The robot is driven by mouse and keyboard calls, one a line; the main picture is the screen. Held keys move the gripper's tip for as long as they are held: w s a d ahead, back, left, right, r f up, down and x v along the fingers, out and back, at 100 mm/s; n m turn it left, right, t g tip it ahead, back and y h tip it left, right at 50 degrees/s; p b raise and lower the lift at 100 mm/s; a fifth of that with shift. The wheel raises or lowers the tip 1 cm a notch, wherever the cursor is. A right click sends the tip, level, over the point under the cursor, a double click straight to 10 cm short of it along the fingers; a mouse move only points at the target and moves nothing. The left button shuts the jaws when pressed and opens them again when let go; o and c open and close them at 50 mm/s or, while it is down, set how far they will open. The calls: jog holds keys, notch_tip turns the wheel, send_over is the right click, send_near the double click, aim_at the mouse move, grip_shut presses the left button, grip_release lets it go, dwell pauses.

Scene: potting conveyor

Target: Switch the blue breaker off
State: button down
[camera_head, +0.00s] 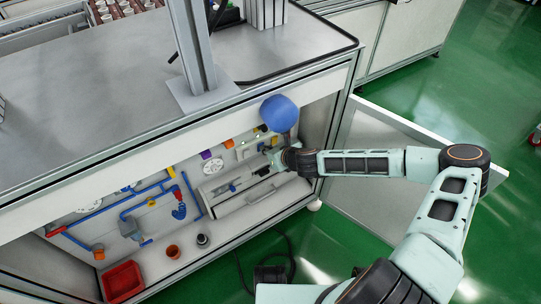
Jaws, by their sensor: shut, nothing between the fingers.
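My gripper (272,157) is shut and holds nothing. It reaches from the right into the open cabinet (250,88) under the workbench, close to the wall fittings at the right end of the panel. A small blue piece (233,187) shows on a pale grey box (217,193) to the left of and below my gripper; I cannot tell whether it is the blue breaker. My gripper and wrist hide part of the fittings behind them. No switch position is readable at this size.
Blue pipes (84,219), a purple fitting (206,154) and a white round gauge (213,166) line the panel. An open door (385,150) flanks my forearm. A rounded blue object (280,113) is just above my wrist.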

jog(key=shift+w, duration=0.1)
jog(key=shift+w+a+r+p, duration=0.15)
jog(key=shift+w+a+p, duration=0.1)
jog(key=shift+p, duration=0.1)
dwell(0.3)
jog(key=shift+r+p, duration=0.75)
jog(key=shift+r, duration=0.1)
jog(key=shift+d, duration=0.1)
